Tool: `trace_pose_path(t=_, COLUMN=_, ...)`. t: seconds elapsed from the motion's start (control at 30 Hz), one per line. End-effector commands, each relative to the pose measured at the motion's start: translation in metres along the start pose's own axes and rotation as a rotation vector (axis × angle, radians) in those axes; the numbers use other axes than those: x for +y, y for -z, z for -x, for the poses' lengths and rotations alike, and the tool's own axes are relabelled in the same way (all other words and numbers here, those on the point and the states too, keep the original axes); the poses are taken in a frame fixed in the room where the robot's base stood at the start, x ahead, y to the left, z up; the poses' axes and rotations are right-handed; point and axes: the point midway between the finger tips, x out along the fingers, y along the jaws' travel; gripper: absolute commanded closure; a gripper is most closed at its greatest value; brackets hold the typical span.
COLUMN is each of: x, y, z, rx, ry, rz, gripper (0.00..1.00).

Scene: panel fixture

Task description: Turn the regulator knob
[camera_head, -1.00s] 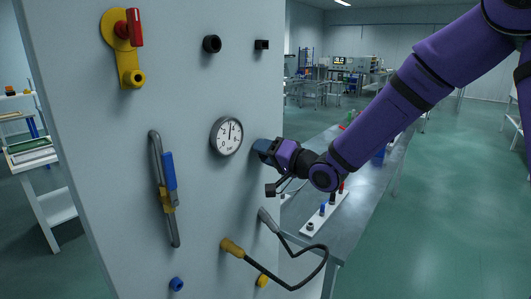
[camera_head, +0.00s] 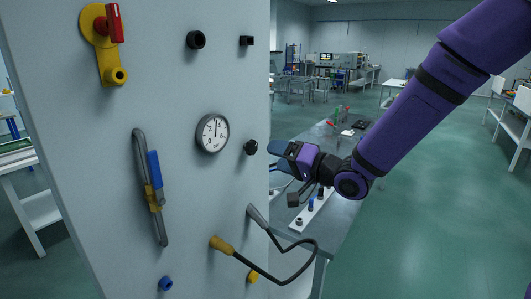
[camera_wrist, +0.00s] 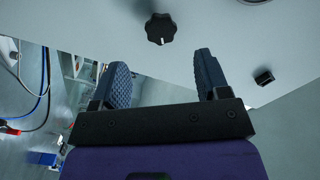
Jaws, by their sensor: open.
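The regulator knob (camera_head: 250,147) is a small black lobed knob on the grey panel (camera_head: 85,160), right of the round gauge (camera_head: 213,132). In the wrist view the knob (camera_wrist: 160,28) shows at the top, with a white mark on its lower edge. My gripper (camera_head: 276,146) is just right of the knob, beside the panel's edge. In the wrist view my gripper (camera_wrist: 160,72) is open, its two ridged fingers apart and empty. The knob lies beyond the fingertips and is not touched.
A small black square fitting (camera_wrist: 264,77) is near the right finger in the wrist view. A cable with a yellow plug (camera_head: 221,245) hangs from the lower panel. A blue-handled lever (camera_head: 155,170) and a yellow valve (camera_head: 108,45) are at left. A bench (camera_head: 335,225) stands behind my arm.

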Motion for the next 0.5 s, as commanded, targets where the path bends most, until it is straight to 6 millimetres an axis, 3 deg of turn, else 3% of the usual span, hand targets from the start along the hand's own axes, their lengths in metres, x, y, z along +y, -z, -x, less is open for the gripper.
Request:
trace_pose_path(t=0.2, x=0.000, y=0.000, z=0.019, rx=0.000, ry=0.000, rz=0.000, gripper=0.31)
trace_pose_path(t=0.5, x=0.000, y=0.000, z=0.021, rx=0.000, ry=0.000, rz=-0.001, gripper=0.31)
